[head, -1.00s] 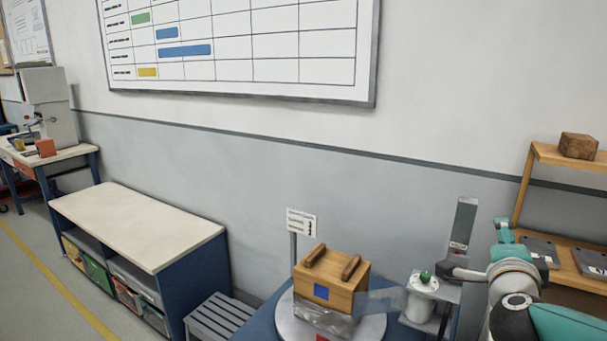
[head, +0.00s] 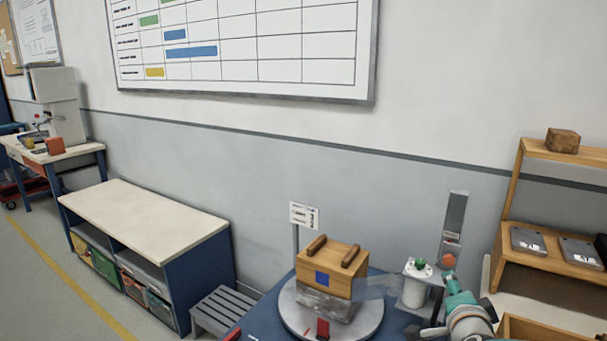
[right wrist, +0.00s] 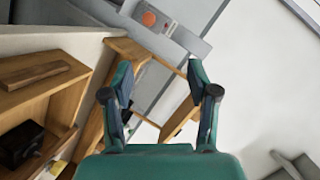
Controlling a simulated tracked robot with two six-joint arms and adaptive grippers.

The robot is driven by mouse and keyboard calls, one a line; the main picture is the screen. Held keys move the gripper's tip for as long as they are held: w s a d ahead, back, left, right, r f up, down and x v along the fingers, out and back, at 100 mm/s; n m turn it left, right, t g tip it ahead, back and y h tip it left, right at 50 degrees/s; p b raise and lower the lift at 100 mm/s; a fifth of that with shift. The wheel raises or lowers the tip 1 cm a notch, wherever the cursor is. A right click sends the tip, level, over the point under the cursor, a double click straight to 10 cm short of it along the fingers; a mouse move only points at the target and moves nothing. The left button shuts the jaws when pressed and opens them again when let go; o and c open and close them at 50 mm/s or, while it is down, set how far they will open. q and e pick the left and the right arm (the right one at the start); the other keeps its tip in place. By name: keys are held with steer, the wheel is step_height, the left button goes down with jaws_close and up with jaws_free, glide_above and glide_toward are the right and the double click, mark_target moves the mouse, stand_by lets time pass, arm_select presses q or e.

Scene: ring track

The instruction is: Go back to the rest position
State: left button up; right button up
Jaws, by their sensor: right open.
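My right gripper (right wrist: 160,75) is open in the right wrist view, with nothing between its two teal fingers. In the head view, my right arm shows at the bottom right, just right of the film roll and in front of the grey post. A wooden box (head: 343,258) with two handles and a blue square sits on a round turntable (head: 372,327). Clear film (head: 378,286) covers its lower part and stretches right toward a white roll (head: 413,292) with a green top. My right gripper is apart from the box. My left gripper is not in view.
A grey post (head: 455,215) with an orange-red button (head: 449,261) stands behind my right arm. A wooden shelf (head: 545,262) with dark flat items is at the right. A slatted stool (head: 222,308) and a low bench (head: 150,218) stand left.

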steer(key=s+a+f+n+g+y, duration=0.2)
steer(key=a+f+n, duration=0.1)
steer(key=f, duration=0.6)
steer(key=s+a+f+n+g+y, duration=0.1)
steer(key=s+a+f+n+g, duration=0.15)
steer(key=f, duration=0.65)
steer(key=s+a+f+n+g+y, duration=0.1)
steer(key=s+a+f+n+y, duration=0.2)
steer(key=f, duration=0.6)
steer(key=s+a+f+n+g+y, duration=0.1)
steer(key=s+a+f+n+g, duration=0.1)
steer(key=s+a+f+g, duration=0.45)
steer(key=s+a+f+n+g+y, duration=0.1)
steer(key=s+a+f+n+y, duration=0.15)
steer(key=s+f, duration=0.8)
steer(key=s+f+b, duration=0.2)
steer(key=f+b, duration=0.8)
steer(key=b, duration=0.1)
steer(key=s+f+b, duration=0.2)
steer(key=f+b, duration=0.8)
steer(key=b, duration=0.2)
step_height(320, 180, up, 24)
steer(key=p, duration=2.3)
steer(key=shift+a+f+h+p, duration=0.15)
steer(key=shift+h+p, duration=0.2)
steer(key=shift+n, duration=0.3)
